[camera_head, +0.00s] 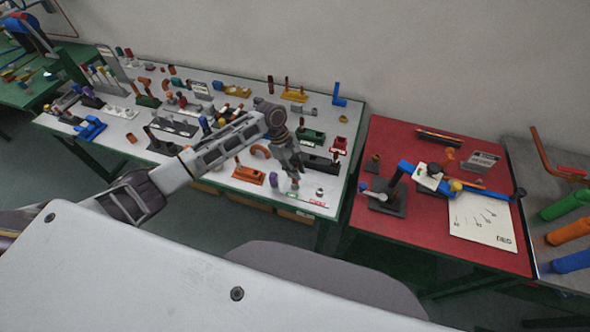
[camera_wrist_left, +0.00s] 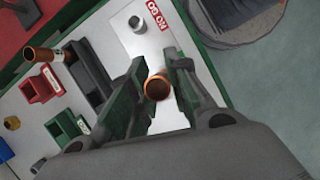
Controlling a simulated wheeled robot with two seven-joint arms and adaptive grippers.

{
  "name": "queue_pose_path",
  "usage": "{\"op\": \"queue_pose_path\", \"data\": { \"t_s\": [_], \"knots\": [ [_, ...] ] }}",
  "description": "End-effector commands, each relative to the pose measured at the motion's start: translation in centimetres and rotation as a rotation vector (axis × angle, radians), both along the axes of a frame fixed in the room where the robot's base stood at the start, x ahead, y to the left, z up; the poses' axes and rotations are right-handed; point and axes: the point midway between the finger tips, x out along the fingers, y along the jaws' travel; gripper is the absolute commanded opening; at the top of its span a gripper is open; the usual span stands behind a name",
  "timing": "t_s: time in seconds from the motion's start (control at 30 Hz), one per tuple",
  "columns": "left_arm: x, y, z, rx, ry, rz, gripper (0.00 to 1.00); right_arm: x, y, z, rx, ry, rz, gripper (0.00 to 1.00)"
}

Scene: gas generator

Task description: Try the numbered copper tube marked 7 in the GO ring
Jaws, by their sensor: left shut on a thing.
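My left gripper (camera_head: 294,180) points down over the front right part of the grey table. In the left wrist view its two fingers (camera_wrist_left: 157,88) are shut on a copper tube (camera_wrist_left: 157,87), seen end-on; its number cannot be read. The gauge plate lies below, with a red NO GO label (camera_wrist_left: 157,16) and a grey ring (camera_wrist_left: 137,22) beside that label. The red label also shows in the head view (camera_head: 318,203), with a green label (camera_head: 292,194) to its left. The GO ring is hidden by the gripper and tube. My right gripper is not in view.
Several racks and parts crowd the grey table. A red table (camera_head: 400,215) stands to the right, across a gap.

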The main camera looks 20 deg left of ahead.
Motion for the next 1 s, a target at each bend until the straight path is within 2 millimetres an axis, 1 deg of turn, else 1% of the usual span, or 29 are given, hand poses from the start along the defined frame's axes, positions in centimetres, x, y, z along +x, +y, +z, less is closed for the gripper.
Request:
{"op": "queue_pose_path", "data": {
  "t_s": [0.23,0.73,1.0],
  "knots": [
    [0.0,0.0,0.6,0.000,-0.001,-0.001,0.01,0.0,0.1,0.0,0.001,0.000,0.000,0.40],
    [0.0,0.0,3.6,-0.001,-0.001,-0.001,0.01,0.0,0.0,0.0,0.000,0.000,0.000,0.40],
    [0.0,0.0,4.0,0.000,-0.001,0.000,0.01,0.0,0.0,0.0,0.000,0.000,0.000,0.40]
  ]
}}
